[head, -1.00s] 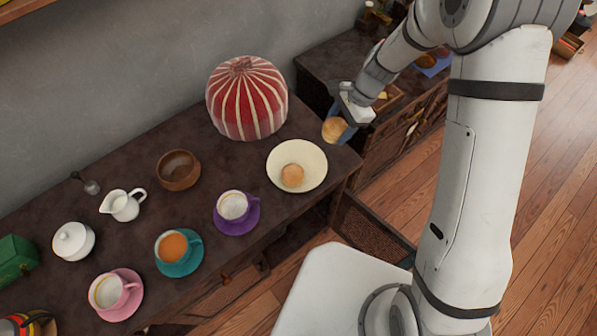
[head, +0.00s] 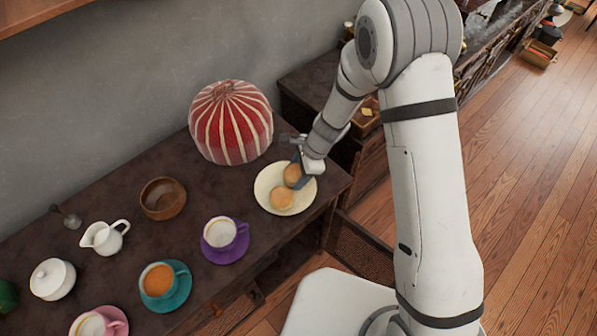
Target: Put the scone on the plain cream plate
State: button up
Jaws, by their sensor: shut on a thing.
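The plain cream plate (head: 268,178) lies at the right end of the dark table in the head view. One round golden scone (head: 282,198) rests on its front part. My gripper (head: 296,172) is over the back right of the plate, shut on a second round scone (head: 291,175). The held scone is just behind the resting one in the picture. I cannot tell whether the held scone touches the plate. Part of the plate's right rim is hidden by my gripper.
A red and white striped tea cosy (head: 231,122) stands close behind the plate. A purple saucer (head: 226,254) with a cup is to the left. A wooden bowl (head: 163,199), white jug (head: 105,237) and teal saucer (head: 165,297) stand further left. The table's front edge is near the plate.

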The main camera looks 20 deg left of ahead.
jog(key=shift+f, duration=0.2)
jog(key=o, duration=1)
jog(key=shift+r, duration=0.1)
